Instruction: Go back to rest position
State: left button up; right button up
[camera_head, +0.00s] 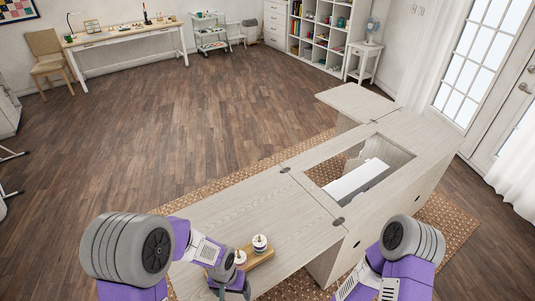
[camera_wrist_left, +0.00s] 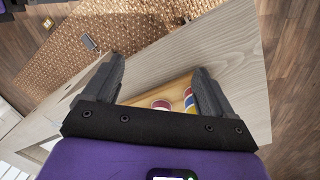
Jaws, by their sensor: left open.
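My left gripper (camera_head: 229,284) is low in the head view, over the near end of the pale wood sewing cabinet (camera_head: 215,213). In the left wrist view my left gripper (camera_wrist_left: 157,65) has its two dark fingers spread apart with nothing gripped. A small wooden tray (camera_head: 262,258) with spools (camera_head: 260,242) lies on the cabinet top beside the gripper. The tray (camera_wrist_left: 180,97) also shows partly between and beyond the fingers in the wrist view. My right arm enters at the lower right of the head view; its gripper is out of the picture.
A white sewing machine (camera_head: 357,179) lies in the cabinet's open well. A woven rug (camera_head: 445,222) is under the cabinet. Open wooden floor (camera_head: 190,120) spreads beyond it. A desk (camera_head: 125,37), chair (camera_head: 46,58) and shelf unit (camera_head: 322,30) stand at the far wall.

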pick_arm(q)
jog(key=s+f+n+h+b, duration=0.1)
jog(key=s+f, duration=0.3)
jog(key=f, duration=0.4)
jog(key=s+f+n+h+b, duration=0.1)
jog(key=s+f+n+h, duration=0.1)
jog(key=f, duration=0.5)
jog(key=s+n, duration=0.1)
jog(key=s, duration=0.1)
jog(key=shift+s+d+f+t+b, duration=0.35)
jog(key=shift+s+t+b, duration=0.05)
pick_arm(e)
notch_tip(320, 180, down, 3)
jog(key=shift+s+r, duration=0.1)
